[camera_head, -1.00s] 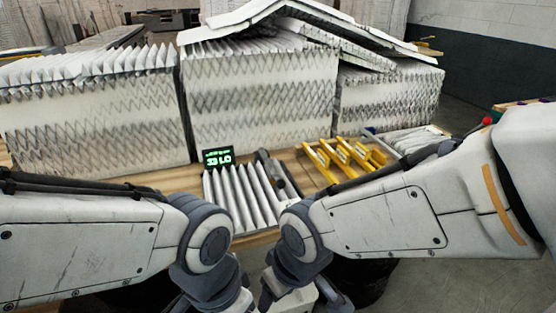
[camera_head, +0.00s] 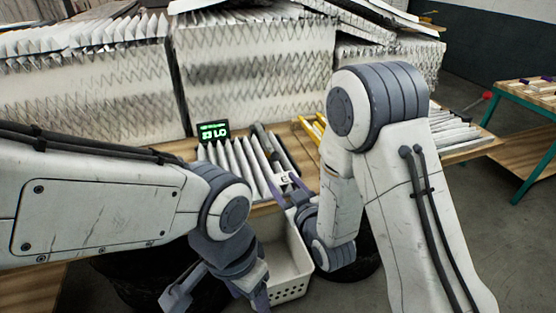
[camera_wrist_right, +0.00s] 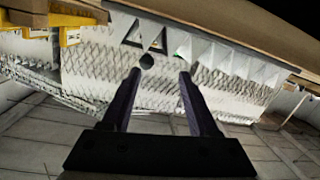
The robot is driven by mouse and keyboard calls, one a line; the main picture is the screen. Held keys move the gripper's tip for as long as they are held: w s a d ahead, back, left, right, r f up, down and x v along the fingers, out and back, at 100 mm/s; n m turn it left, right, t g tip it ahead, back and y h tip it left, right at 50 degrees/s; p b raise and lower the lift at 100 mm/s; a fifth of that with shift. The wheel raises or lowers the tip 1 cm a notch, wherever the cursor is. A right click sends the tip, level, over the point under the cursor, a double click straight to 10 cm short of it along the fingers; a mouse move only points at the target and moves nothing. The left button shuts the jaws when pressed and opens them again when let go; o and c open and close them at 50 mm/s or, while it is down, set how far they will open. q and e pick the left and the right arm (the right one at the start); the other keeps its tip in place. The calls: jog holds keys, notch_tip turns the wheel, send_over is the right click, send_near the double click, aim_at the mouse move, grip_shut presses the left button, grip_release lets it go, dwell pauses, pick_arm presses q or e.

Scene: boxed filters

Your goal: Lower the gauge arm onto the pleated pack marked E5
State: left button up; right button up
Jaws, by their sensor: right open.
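A white pleated pack (camera_head: 226,158) lies on the wooden bench, behind my arms in the head view. A small display with green characters (camera_head: 213,131) stands at its far end; no E5 mark is readable. A grey bar, which looks like the gauge arm (camera_head: 263,141), runs along the pack's right side; I cannot tell whether it touches the pleats. My right gripper (camera_head: 286,190) is near the pack's front right corner. Its two dark fingers (camera_wrist_right: 158,78) are apart and empty in the right wrist view. My left gripper (camera_head: 218,296) hangs low in front of the bench, fingers apart.
Tall stacks of pleated filters (camera_head: 255,75) stand behind the pack. A yellow rack (camera_head: 312,128) is to its right, partly hidden by my right arm. A white perforated basket (camera_head: 290,284) sits below the bench front. A green-legged table (camera_head: 520,100) stands far right.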

aim_at(277, 160)
jog(key=shift+w+d+t, duration=0.15)
jog(key=shift+d+t, duration=0.55)
jog(key=shift+d, duration=0.1)
jog(key=shift+w+r, duration=0.15)
jog(key=p+x, duration=0.3)
jog(key=x, duration=0.7)
grip_shut()
dwell(0.6)
